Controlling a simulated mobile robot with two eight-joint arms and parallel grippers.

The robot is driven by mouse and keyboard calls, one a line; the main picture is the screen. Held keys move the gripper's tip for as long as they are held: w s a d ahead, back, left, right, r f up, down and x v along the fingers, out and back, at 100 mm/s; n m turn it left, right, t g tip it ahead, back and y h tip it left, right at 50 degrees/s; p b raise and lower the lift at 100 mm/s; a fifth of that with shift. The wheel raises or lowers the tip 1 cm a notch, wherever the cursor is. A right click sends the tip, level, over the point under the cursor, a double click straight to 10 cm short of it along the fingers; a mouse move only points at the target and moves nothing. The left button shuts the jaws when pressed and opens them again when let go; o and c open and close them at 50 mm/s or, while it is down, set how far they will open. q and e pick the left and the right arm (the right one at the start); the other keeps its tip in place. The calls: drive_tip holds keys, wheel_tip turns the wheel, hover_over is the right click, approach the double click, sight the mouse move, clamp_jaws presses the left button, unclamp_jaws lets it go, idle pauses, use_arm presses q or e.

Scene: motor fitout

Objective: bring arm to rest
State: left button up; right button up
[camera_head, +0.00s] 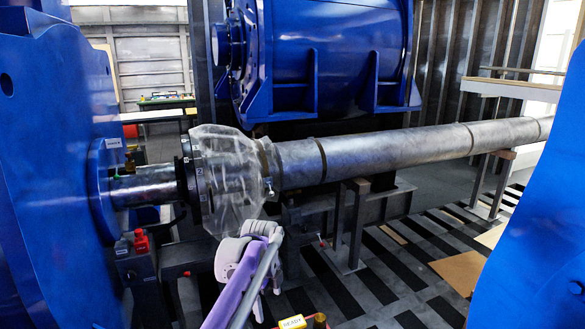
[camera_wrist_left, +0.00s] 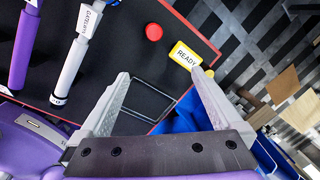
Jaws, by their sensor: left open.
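My left gripper (camera_wrist_left: 160,74) is open and empty in the left wrist view. Its two grey fingers are spread above a black work surface (camera_wrist_left: 120,28) with a red edge. In the head view, my purple and white left arm reaches up from the bottom centre, and the left gripper (camera_head: 267,300) is small and partly hidden there. My right gripper is in neither view.
A purple-handled tool (camera_wrist_left: 27,45) and a grey, labelled one (camera_wrist_left: 78,55) lie left of the fingers. A red knob (camera_wrist_left: 154,32) and a yellow READY sign (camera_wrist_left: 185,55) are close ahead. A long grey shaft (camera_head: 375,152) with a clear cover (camera_head: 228,175) spans between blue housings (camera_head: 55,170).

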use_arm(q)
drive_tip(key=s+a+n+t, duration=0.1)
drive_tip(key=s+a+n, duration=0.4)
drive_tip(key=s, duration=0.4)
drive_tip(key=s+a+n+t, duration=0.1)
drive_tip(key=s+a+n, duration=0.2)
drive_tip(key=s+n, duration=0.5)
drive_tip(key=s+a+f+n, duration=0.1)
drive_tip(key=s+f+n, duration=0.1)
drive_tip(key=s, duration=0.3)
drive_tip(key=s+a+f+n+t, duration=0.1)
drive_tip(key=s+f+n, duration=0.2)
drive_tip(key=s+n, duration=0.1)
drive_tip(key=s+a+f+n+t, duration=0.1)
drive_tip(key=s+f+n, duration=0.2)
drive_tip(key=s, duration=0.3)
drive_tip(key=shift+a+n, duration=0.2)
drive_tip(key=shift+n, duration=0.4)
